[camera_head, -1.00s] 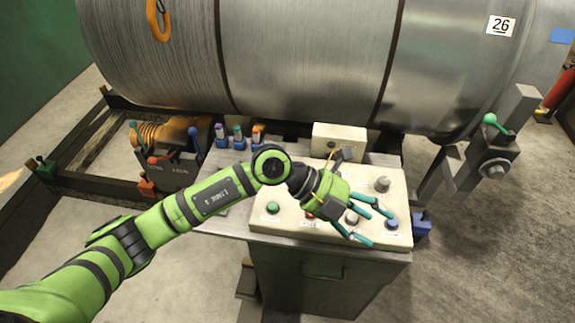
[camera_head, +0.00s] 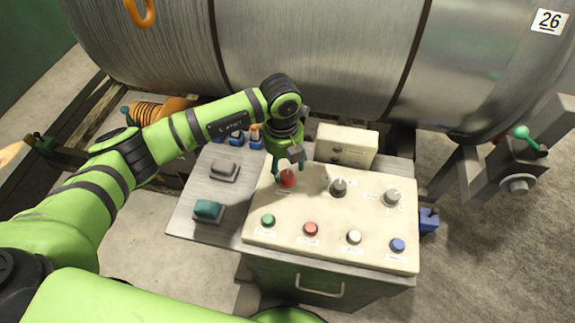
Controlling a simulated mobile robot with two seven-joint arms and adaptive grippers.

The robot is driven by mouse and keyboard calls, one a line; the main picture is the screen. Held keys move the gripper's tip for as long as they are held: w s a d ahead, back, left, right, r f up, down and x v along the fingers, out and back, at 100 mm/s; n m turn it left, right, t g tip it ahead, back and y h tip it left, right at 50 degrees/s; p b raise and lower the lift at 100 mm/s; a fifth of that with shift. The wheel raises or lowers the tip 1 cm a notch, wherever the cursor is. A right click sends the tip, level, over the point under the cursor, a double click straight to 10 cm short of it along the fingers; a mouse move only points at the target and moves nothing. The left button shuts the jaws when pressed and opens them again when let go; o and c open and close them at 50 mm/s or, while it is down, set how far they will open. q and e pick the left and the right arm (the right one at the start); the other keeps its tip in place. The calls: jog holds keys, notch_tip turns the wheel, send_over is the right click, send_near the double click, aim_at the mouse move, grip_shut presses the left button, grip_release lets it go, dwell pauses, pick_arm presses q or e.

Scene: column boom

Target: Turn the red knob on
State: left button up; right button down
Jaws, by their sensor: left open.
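The red knob (camera_head: 288,178) is at the upper left of the cream control panel (camera_head: 330,258). My left gripper (camera_head: 287,170) points down at it, its teal fingers open, one on each side of the knob. I cannot tell whether the fingers touch it. To its right on the same row are a black-and-grey knob (camera_head: 338,187) and a light grey knob (camera_head: 392,197). Below them is a row of a green button (camera_head: 268,220), a red button (camera_head: 311,229), a white button (camera_head: 354,237) and a blue button (camera_head: 397,245). My right gripper is not in view.
A cream box (camera_head: 346,146) stands just behind the panel. A grey block (camera_head: 224,171) and a teal-topped block (camera_head: 208,210) sit on the metal table (camera_head: 187,213) to the left. A large metal drum (camera_head: 310,60) fills the back. A green-tipped lever (camera_head: 522,133) stands at the right.

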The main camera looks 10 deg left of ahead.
aim_at(287, 175)
pick_arm(q)
notch_tip(287, 175, down, 4)
jog(key=shift+d+r+p, duration=0.1)
jog(key=shift+r+p, duration=0.1)
jog(key=shift+p, duration=0.4)
jog(key=shift+f, duration=0.35)
jog(key=shift+w+f, duration=0.1)
jog(key=shift+f, duration=0.1)
jog(key=c, duration=0.9)
jog(key=shift+c, duration=1.3)
jog(key=shift+f+m+b, duration=0.2)
jog(key=shift+m+b, duration=0.7)
jog(key=shift+b, duration=0.3)
jog(key=m+b, duration=1.4)
jog(key=b, duration=0.4)
jog(key=shift+r+m+b, duration=0.1)
jog(key=shift+m+b, duration=0.9)
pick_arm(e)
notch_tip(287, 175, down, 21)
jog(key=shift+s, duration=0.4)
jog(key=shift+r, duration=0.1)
